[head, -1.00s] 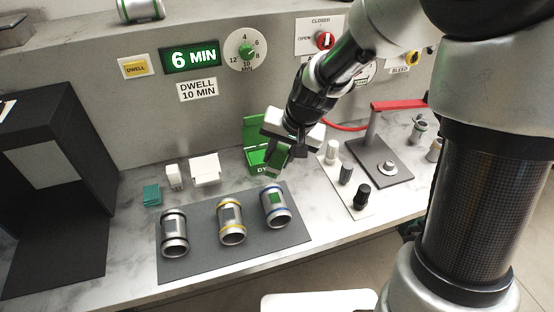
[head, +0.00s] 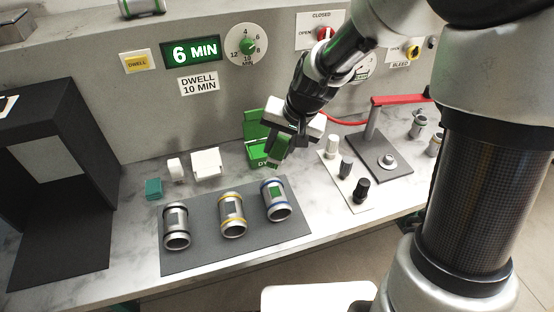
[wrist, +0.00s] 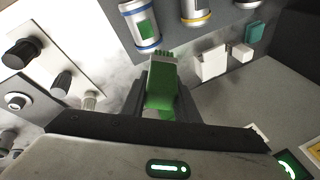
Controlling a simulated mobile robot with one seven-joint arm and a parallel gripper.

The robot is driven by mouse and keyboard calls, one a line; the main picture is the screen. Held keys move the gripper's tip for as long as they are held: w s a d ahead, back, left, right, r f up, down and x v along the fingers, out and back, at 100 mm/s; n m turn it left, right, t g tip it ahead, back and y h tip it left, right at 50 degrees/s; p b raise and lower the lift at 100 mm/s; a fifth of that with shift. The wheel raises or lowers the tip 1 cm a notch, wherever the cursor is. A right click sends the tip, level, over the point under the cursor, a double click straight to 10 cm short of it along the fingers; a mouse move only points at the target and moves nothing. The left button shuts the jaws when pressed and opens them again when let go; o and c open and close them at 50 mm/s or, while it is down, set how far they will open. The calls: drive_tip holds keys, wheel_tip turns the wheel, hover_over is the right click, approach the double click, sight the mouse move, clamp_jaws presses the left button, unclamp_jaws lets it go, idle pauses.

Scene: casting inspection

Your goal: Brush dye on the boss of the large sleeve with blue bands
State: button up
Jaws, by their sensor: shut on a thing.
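The large sleeve with blue bands (head: 278,212) lies at the right end of a dark mat, its boss (head: 276,195) showing a green patch. It also shows at the top of the wrist view (wrist: 128,14), with the green patch (wrist: 146,29). My gripper (head: 282,147) is shut on a green brush (wrist: 161,85), which also shows in the head view (head: 279,154). The bristles (wrist: 164,54) appear just short of the sleeve in the wrist view, apart from it. The open green dye box (head: 257,126) stands behind the brush, partly hidden by it.
A yellow-banded sleeve (head: 232,225) and a plain grey sleeve (head: 176,238) lie on the mat (head: 205,250). White blocks (head: 206,163) and a teal block (head: 153,189) stand behind. Several knobs (head: 361,190) and a red-handled stand (head: 372,122) are at right. A black booth (head: 70,240) is at left.

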drive_tip(key=shift+f+b, duration=0.5)
drive_tip(key=shift+f, duration=0.05)
drive_tip(key=shift+r, duration=0.1)
